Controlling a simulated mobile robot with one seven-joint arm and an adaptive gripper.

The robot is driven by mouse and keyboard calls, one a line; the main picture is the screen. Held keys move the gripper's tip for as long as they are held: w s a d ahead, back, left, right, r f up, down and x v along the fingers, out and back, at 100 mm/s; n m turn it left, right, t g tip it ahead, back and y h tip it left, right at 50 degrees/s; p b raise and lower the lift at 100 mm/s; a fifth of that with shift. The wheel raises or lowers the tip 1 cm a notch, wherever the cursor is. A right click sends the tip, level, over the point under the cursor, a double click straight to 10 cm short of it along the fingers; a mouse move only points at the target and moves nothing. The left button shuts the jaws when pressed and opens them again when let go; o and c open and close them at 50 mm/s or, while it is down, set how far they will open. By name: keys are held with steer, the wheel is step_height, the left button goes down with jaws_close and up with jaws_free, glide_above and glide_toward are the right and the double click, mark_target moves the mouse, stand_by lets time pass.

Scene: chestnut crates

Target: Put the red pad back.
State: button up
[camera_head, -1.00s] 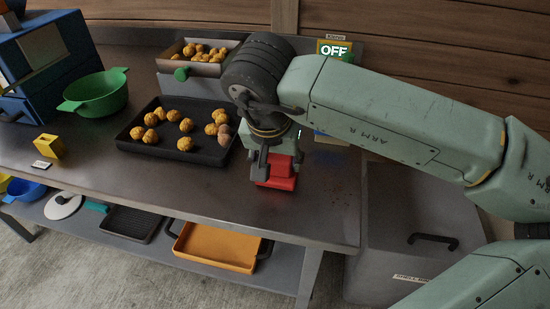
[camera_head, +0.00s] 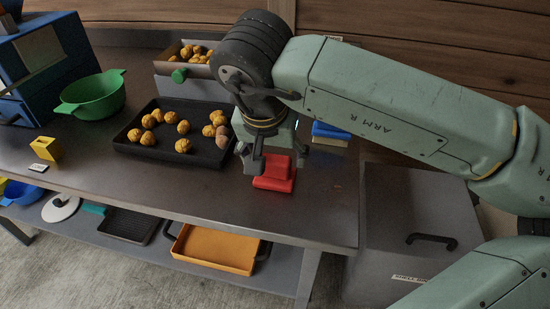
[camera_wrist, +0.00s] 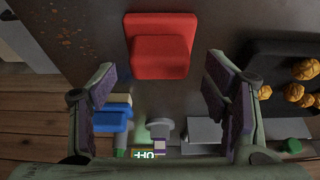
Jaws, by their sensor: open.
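The red pad (camera_head: 272,182) lies on the dark metal worktop, with a raised block on its top. It is near the front edge, right of the black tray. My gripper (camera_head: 277,157) is just above and behind it, fingers pointing down. In the wrist view the red pad (camera_wrist: 160,62) shows whole, beyond the fingertips. My gripper (camera_wrist: 160,85) is open there, with nothing between its fingers. Small brown-orange spots (camera_wrist: 66,42) mark the worktop beside the pad; they are faint in the head view.
A black tray (camera_head: 128,148) of chestnuts and a crate (camera_head: 166,84) of chestnuts stand to the left. A green bowl (camera_head: 92,97) is farther left. A blue block (camera_head: 330,131) sits behind the gripper. A grey bin (camera_head: 400,205) stands right. Worktop left of the pad is clear.

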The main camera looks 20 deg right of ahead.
steer(key=v, duration=0.9)
